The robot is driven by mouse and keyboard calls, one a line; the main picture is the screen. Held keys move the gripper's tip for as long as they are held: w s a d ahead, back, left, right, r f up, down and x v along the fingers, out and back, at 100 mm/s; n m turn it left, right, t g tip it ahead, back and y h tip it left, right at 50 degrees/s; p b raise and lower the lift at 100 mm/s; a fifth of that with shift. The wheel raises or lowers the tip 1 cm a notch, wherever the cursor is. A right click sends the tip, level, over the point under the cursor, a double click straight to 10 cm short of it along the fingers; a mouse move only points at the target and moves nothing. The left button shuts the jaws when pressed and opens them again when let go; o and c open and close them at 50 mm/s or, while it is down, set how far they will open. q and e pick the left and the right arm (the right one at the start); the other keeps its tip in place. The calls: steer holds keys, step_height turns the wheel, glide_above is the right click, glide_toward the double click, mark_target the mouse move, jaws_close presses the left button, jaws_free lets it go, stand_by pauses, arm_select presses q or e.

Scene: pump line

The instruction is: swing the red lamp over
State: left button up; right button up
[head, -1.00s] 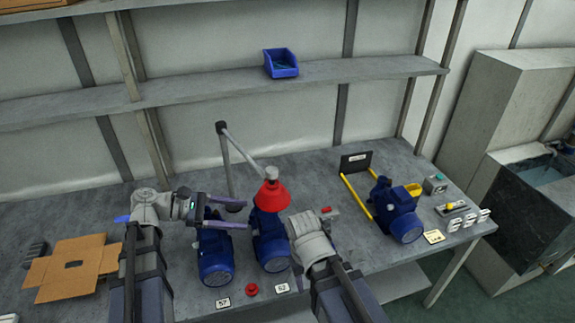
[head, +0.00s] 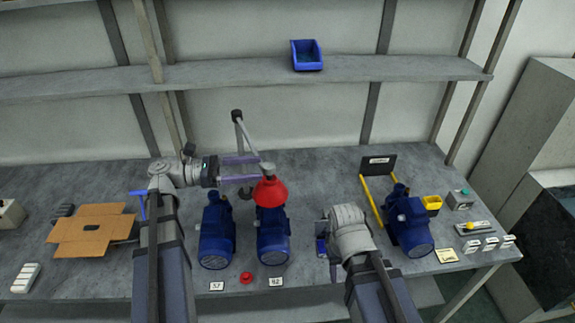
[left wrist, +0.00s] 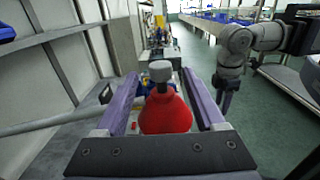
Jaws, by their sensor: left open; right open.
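The red lamp (head: 270,191) hangs from a jointed grey arm (head: 249,138) on a post, above the right one of two blue pumps (head: 272,240). My left gripper (head: 258,169) is open and level with the lamp's grey top knob. In the left wrist view the red shade (left wrist: 165,113) and its knob (left wrist: 160,71) stand between the two purple fingers, with gaps at both sides. My right gripper (left wrist: 225,102) is open and points down, right of the pumps; its fingers are mostly hidden in the head view.
Another blue pump (head: 408,228) stands at the right by a yellow-railed stand and a yellow cup (head: 432,203). A flattened cardboard box (head: 91,230) lies at the left. A red button (head: 246,278) is between two number tags. A blue bin (head: 306,55) sits on the shelf.

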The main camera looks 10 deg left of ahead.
arm_select(q)
glide_above(281, 183)
stand_by(0.5)
steer(key=shift+c, duration=0.4)
jaws_close()
stand_by(0.9)
